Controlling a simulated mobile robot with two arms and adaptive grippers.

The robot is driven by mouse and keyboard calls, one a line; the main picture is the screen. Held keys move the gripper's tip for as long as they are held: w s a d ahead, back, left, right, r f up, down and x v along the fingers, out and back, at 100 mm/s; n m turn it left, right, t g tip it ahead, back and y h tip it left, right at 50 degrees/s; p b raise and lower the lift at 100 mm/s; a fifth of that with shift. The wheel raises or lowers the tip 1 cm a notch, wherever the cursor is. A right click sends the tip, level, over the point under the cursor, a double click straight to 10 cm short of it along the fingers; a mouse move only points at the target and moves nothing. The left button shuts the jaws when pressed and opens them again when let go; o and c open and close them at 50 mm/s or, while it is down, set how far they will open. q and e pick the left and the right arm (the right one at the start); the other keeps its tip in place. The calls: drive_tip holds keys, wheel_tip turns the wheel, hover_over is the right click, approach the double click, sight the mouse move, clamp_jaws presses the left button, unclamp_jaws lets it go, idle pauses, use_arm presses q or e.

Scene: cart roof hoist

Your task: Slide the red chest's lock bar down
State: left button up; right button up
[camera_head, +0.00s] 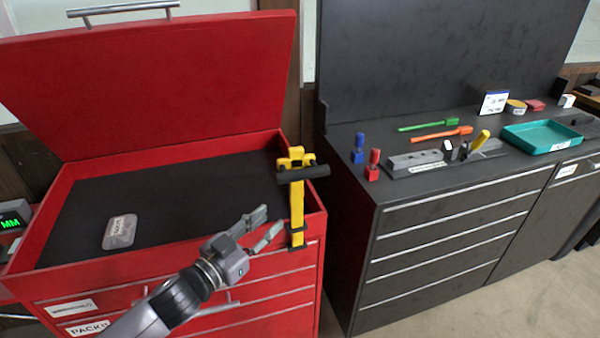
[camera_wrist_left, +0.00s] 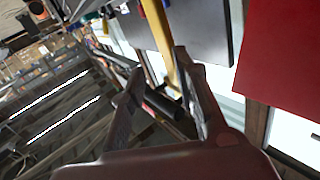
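The red chest (camera_head: 150,75) stands on the left with its lid raised. Its yellow lock bar (camera_head: 297,205) stands upright at the right front corner, with a black crosswise handle (camera_head: 304,173) near its top. A dark bracket holds the bar low on the chest's front. My left gripper (camera_head: 270,222) is open and empty, just left of the bar and below the handle. In the left wrist view, the yellow bar (camera_wrist_left: 158,35) and black handle (camera_wrist_left: 163,104) show between and beyond the spread fingers; contact cannot be told. My right gripper is not in view.
A clear-lidded box (camera_head: 119,232) lies on the chest's dark inner surface. A black cabinet (camera_head: 450,230) stands to the right across a narrow gap. It carries a teal tray (camera_head: 541,137), blue and red small items, and green and orange tools.

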use_arm(q)
wheel_tip(320, 180, up, 6)
drive_tip(key=w+a+m+g+h, duration=0.2)
drive_tip(key=a+m+g+h, duration=0.1)
drive_tip(key=m+g+h, duration=0.35)
drive_tip(key=m+g, duration=0.2)
drive_tip(key=g, duration=0.1)
approach(300, 175)
drive_tip(key=shift+t, duration=0.25)
drive_tip(key=p+x, duration=0.1)
drive_tip(key=x, duration=0.2)
drive_tip(key=p+x, duration=0.2)
drive_tip(key=x, duration=0.1)
drive_tip(key=f+p+x, duration=0.1)
drive_tip(key=p+x, duration=0.1)
drive_tip(key=x, duration=0.1)
drive_tip(key=shift+w, duration=0.45)
drive_tip(key=shift+w+d, duration=0.15)
drive_tip(key=shift+d, duration=0.35)
drive_tip(key=shift+c, duration=0.5)
clamp_jaws()
